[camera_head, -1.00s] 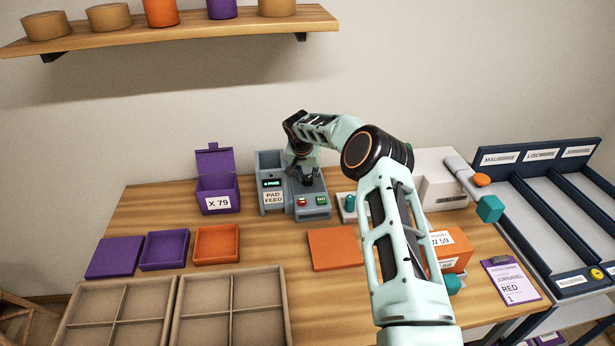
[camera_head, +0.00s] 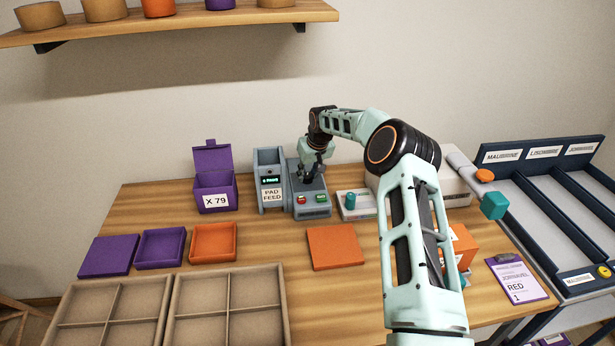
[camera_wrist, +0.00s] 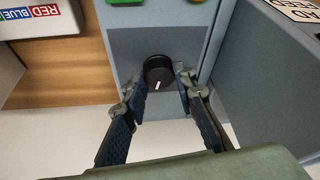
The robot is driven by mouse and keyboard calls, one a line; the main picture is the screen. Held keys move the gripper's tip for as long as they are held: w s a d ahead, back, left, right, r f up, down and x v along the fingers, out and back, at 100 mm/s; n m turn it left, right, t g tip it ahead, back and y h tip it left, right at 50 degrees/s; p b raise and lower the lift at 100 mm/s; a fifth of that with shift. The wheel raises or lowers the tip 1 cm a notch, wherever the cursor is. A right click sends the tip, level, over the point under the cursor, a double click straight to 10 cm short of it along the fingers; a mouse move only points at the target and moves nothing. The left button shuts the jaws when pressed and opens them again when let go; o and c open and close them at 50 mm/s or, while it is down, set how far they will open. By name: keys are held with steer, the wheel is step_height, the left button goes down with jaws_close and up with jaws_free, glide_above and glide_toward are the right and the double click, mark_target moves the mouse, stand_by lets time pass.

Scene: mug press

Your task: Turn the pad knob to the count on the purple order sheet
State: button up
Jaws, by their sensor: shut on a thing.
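The pad feed machine (camera_head: 271,180) stands at the back of the table, with a small green-lit display (camera_head: 271,181) whose digit is too small to read surely. The pad knob (camera_wrist: 159,72) is black with a white mark pointing towards the bottom of the wrist view. My gripper (camera_wrist: 162,84) has its fingers on both sides of the knob and is shut on it. In the head view my gripper (camera_head: 313,172) is over the machine's right part and hides the knob. The purple order sheet (camera_head: 517,279) lies at the table's right, reading RED and 1.
Red and green buttons sit on the machine's front. A purple box (camera_head: 215,181) marked X 79 stands to its left. A white unit with a teal knob (camera_head: 351,201) stands to its right. Trays and an orange mat (camera_head: 335,247) lie in front. A shelf hangs above.

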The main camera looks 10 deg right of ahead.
steer(key=n+y, duration=0.1)
steer(key=n, duration=0.2)
steer(key=n+g+y, duration=0.1)
steer(key=n, duration=0.2)
steer(key=shift+w+b, duration=0.1)
steer(key=shift+b, duration=0.3)
steer(key=shift+d+n, duration=0.1)
steer(key=shift+n, duration=0.3)
steer(key=o, duration=1.2)
steer(key=shift+c, duration=0.2)
steer(key=shift+r, duration=0.1)
steer(key=v, duration=1.2)
steer(key=shift+w, duration=0.15)
